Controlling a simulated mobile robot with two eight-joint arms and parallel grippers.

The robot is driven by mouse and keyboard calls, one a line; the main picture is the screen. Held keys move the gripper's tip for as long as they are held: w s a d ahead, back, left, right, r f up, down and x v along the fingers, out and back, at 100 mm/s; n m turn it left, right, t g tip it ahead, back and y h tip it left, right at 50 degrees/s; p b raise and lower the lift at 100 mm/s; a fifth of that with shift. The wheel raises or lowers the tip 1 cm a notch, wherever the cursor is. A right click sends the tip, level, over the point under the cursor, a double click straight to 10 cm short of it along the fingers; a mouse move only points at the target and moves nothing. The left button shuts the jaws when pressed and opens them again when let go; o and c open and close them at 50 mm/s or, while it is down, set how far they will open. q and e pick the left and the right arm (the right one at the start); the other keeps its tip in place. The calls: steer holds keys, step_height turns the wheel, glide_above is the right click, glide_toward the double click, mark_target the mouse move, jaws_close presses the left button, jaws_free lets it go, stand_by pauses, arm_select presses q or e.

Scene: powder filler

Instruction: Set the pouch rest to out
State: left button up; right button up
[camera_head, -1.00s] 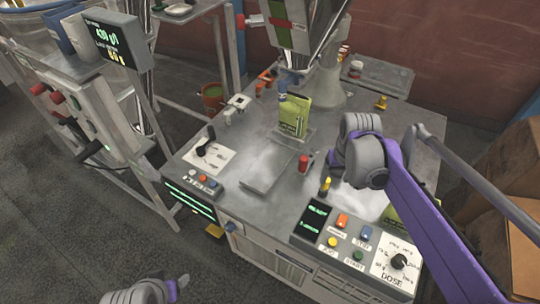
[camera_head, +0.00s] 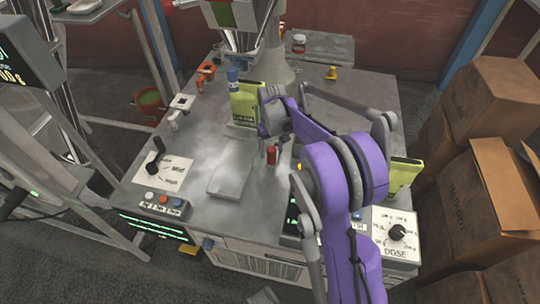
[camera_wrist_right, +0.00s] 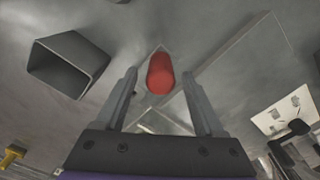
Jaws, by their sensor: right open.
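A small upright red knob (camera_head: 271,154) stands on the grey machine top, just in front of the green pouch (camera_head: 245,104). I take it for the pouch rest's handle; whether the rest is in or out I cannot tell. My right gripper (camera_wrist_right: 160,84) is open and empty. In the right wrist view the red knob (camera_wrist_right: 160,72) shows between its fingertips, with no clear contact. In the head view my right wrist hides the fingers, close behind the knob. My left gripper is not in view.
A flat grey plate (camera_head: 230,178) lies left of the knob. A black lever on a white card (camera_head: 175,175) stands farther left. A dark hollow square piece (camera_wrist_right: 68,66) is near the left finger. A dose dial (camera_head: 396,232) and cardboard boxes (camera_head: 490,180) are at the right.

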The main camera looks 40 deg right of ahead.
steer(key=shift+f, duration=1.6)
jaws_close()
